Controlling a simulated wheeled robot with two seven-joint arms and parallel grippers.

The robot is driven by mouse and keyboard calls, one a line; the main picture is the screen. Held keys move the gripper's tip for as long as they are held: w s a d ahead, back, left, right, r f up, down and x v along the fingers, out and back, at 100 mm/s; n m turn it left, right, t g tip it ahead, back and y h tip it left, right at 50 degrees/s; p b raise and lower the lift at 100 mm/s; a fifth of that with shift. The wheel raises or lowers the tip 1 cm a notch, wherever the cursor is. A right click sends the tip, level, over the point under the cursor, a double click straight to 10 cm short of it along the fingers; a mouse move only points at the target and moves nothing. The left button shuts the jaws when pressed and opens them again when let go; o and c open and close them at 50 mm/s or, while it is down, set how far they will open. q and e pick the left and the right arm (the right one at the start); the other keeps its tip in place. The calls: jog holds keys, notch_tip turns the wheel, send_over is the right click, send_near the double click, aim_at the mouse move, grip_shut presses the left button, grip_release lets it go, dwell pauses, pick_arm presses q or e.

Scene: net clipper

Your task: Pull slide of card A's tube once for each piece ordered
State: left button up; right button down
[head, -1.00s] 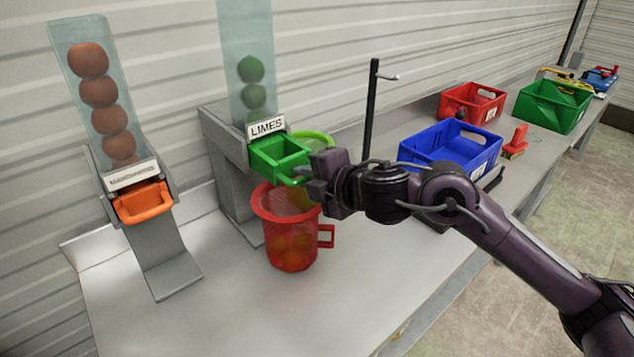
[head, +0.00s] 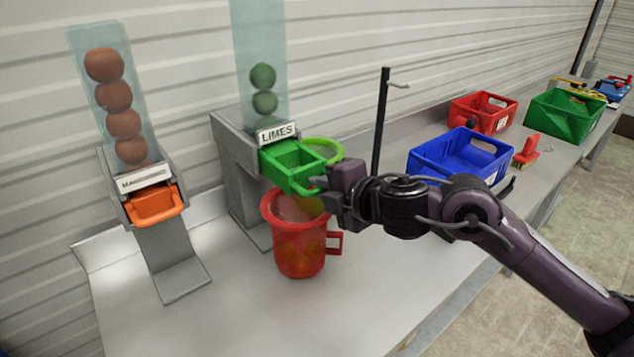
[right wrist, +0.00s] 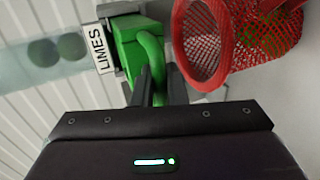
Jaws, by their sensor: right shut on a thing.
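The LIMES tube (head: 262,50) is clear and holds two visible limes (head: 264,89) above a grey stand. Its green slide (head: 290,163) sticks out below the LIMES label (head: 277,133). My right gripper (head: 328,188) is shut on the slide's handle; the fingers close on the green handle (right wrist: 155,65) in the right wrist view. A red mesh basket (head: 300,245) stands below the slide, with blurred orange and green shapes inside. A second tube (head: 112,60) at left holds several orange-brown fruits above an orange slide (head: 154,204). No order card is in view. My left gripper is not in view.
A green ring (head: 335,148) shows behind the green slide. A black post (head: 381,115) stands behind my right arm. Blue (head: 462,150), red (head: 480,112) and green (head: 562,115) crates and a red brush (head: 528,148) lie further right. The front of the bench is clear.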

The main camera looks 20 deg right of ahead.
aim_at(311, 173)
jog(key=shift+w+a+r, duration=0.1)
jog(key=shift+w+a, duration=0.1)
jog(key=shift+w, duration=0.6)
jog(key=shift+w+a+r, duration=0.1)
jog(key=shift+w+a, duration=0.15)
jog(key=shift+w, duration=0.55)
jog(key=shift+w+a+r, duration=0.1)
jog(key=shift+w+a, duration=0.1)
jog(key=shift+w, duration=0.6)
jog(key=shift+w+a, duration=0.35)
jog(key=shift+w, duration=0.5)
jog(key=shift+w+a, duration=0.3)
jog(key=shift+w, duration=0.55)
jog(key=shift+w+a, duration=0.35)
jog(key=shift+w, duration=0.5)
jog(key=shift+f, duration=0.1)
jog(key=c, duration=1.8)
grip_release()
jog(key=o, duration=0.4)
jog(key=shift+s+d+f, duration=0.15)
jog(key=shift+s+d, duration=0.05)
jog(key=shift+a, duration=0.1)
jog(key=shift+a, duration=0.15)
